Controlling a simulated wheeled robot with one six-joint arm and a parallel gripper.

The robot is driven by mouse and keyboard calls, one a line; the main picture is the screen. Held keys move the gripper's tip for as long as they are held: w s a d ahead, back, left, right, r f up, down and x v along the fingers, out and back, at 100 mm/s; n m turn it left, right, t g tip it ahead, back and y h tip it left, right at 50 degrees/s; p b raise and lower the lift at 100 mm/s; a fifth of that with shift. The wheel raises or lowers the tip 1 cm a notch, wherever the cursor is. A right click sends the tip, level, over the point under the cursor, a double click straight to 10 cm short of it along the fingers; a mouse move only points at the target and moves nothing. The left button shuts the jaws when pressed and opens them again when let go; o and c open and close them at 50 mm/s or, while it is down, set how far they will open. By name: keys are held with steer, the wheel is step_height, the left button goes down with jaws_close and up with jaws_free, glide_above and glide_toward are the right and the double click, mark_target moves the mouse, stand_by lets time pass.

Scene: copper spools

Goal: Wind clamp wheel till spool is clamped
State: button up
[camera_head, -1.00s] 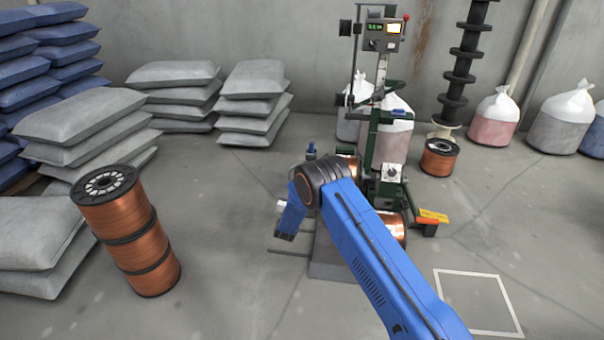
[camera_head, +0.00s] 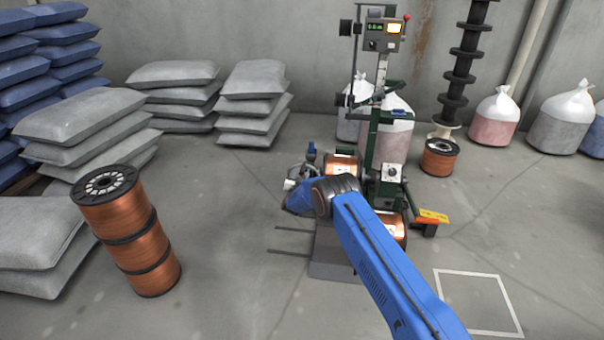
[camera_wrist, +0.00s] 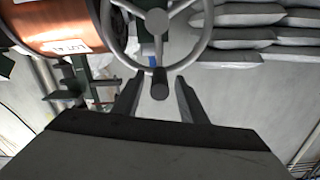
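The clamp wheel is a grey spoked handwheel (camera_wrist: 157,22) at the top of the wrist view, with a dark handle knob (camera_wrist: 159,84) on its near rim. My gripper (camera_wrist: 157,92) is open, one finger on each side of the knob. Whether the fingers touch it I cannot tell. A copper spool (camera_wrist: 52,25) with a white label is beside the wheel in the wrist view. In the head view this spool (camera_head: 342,168) sits in the green winding machine (camera_head: 375,135). My blue arm hides the gripper and most of the wheel in the head view.
A stack of copper spools (camera_head: 143,247) stands at left. Grey sacks (camera_head: 85,130) are piled behind it. A lone spool (camera_head: 438,158) stands behind the machine at right. A white floor square (camera_head: 478,302) lies at front right, with free floor around it.

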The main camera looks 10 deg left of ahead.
steer(key=shift+w, duration=0.2)
jaws_close()
steer(key=shift+d, duration=0.1)
